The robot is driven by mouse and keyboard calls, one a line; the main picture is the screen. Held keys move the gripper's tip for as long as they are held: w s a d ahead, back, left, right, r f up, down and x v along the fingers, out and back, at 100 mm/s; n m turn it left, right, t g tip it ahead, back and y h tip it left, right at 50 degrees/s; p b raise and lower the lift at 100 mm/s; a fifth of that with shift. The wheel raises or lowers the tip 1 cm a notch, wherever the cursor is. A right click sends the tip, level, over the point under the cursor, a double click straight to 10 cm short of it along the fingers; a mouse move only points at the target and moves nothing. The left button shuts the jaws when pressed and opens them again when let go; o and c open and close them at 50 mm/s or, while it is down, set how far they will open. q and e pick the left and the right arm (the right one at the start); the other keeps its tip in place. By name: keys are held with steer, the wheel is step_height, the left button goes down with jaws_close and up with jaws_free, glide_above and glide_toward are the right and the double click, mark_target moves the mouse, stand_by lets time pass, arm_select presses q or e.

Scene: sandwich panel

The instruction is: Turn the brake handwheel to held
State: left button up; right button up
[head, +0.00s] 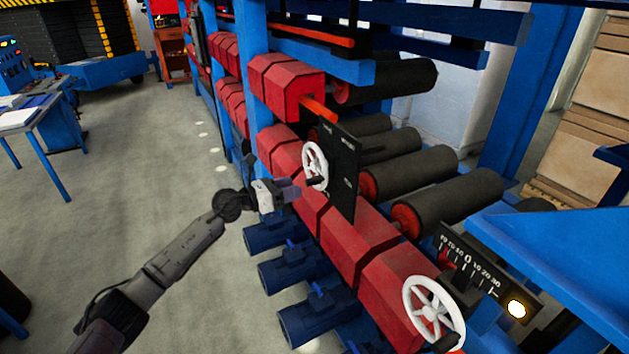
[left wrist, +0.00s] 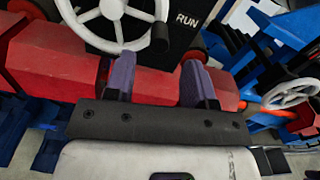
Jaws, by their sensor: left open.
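The brake handwheel (head: 308,158) is a white spoked wheel with a dark knob, on an upright black panel (head: 345,172) at the middle of the head view. In the left wrist view the handwheel (left wrist: 113,8) is cut off by the top edge. Its dark knob (left wrist: 160,38) is at its lower right, left of the word RUN on the panel. Any held mark is not readable. My left gripper (head: 294,187) is just left of and below the wheel. In the left wrist view its purple fingers (left wrist: 157,78) are apart, with nothing between them, below the knob. My right gripper is not in view.
A second white handwheel (head: 434,312) stands at the lower right, by a black scale plate (head: 478,265) with a lit lamp (head: 516,309). Red housings (head: 345,240), dark rollers (head: 455,197) and blue motors (head: 290,270) surround the panel. Grey floor at left is clear.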

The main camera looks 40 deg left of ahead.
mark_target(314, 180)
arm_select(q)
steer(key=x, duration=0.7)
steer(key=shift+w+d, duration=0.15)
steer(key=shift+w, duration=0.15)
steer(key=shift+c, duration=0.2)
jaws_close()
